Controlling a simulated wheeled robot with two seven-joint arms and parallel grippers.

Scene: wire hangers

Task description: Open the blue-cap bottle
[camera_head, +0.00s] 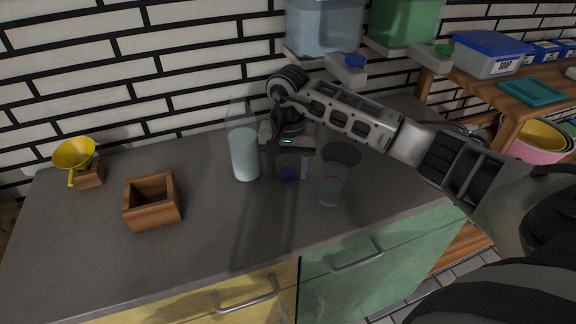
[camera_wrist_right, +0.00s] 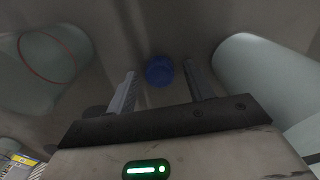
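The bottle (camera_head: 244,155) stands upright on the grey counter, clear with pale bluish contents and a narrowing see-through top. No cap shows on its top. A small blue cap (camera_head: 288,174) is low at the counter, right of the bottle. My right gripper (camera_head: 288,170) points down over the cap, between the bottle and a clear cup. In the right wrist view the blue cap (camera_wrist_right: 159,70) appears between the two open fingers (camera_wrist_right: 159,88), with gaps on both sides. The bottle (camera_wrist_right: 262,78) is at the right there. My left gripper is out of view.
The clear cup (camera_head: 332,185) with a red line stands close right of the gripper. A wooden box (camera_head: 152,205) and a yellow funnel (camera_head: 75,154) on a wooden block are at left. Dispensers (camera_head: 325,28) hang at the back. The counter's front middle is free.

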